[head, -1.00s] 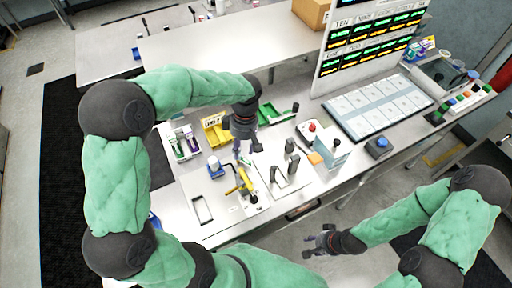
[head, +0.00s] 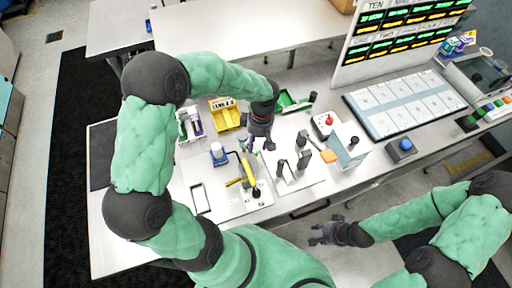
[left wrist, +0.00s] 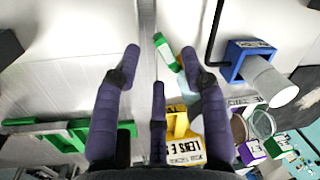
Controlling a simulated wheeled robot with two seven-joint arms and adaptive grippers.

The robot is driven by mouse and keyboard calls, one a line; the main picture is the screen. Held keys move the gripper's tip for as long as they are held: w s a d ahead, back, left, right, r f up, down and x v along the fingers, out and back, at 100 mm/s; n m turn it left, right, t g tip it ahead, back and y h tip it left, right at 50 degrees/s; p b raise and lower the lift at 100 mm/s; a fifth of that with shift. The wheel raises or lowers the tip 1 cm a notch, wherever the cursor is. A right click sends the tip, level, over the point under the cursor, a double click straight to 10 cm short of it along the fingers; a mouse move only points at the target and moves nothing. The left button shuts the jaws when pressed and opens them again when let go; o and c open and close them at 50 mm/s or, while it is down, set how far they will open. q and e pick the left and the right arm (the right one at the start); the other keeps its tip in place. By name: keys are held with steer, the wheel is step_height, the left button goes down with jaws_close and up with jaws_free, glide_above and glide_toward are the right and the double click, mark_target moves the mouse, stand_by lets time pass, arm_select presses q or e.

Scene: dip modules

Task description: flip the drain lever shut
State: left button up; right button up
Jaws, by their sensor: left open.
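A yellow lever-like handle (head: 247,169) stands on a white plate on the bench in the head view, with a black knob (head: 256,192) beside it. I cannot tell for certain that it is the drain lever. My left gripper (head: 260,146) is open and empty above the bench, behind and slightly right of the yellow handle, apart from it. In the left wrist view its fingers (left wrist: 160,58) are spread, with a green and white tube (left wrist: 165,50) visible below between them. The yellow handle is not clear in that view. My right gripper (head: 315,235) looks open and empty, off the bench's front edge.
A blue holder with a white cylinder (head: 217,154) stands left of the handle. A yellow bin (head: 224,113) and a green tray (head: 293,101) are behind. Grey upright posts (head: 303,158) stand to the right, near a box with a red knob (head: 325,122).

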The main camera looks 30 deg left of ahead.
mark_target(254, 152)
arm_select(q)
steer(key=shift+s+f, duration=0.15)
steer(key=shift+f, duration=0.6)
steer(key=shift+s+f, duration=0.1)
steer(key=shift+f, duration=0.6)
jaws_close()
steer(key=shift+s+m+b, duration=0.35)
steer(key=shift+m+b, duration=0.25)
steer(key=shift+m, duration=0.3)
jaws_free()
steer(key=shift+r, duration=0.1)
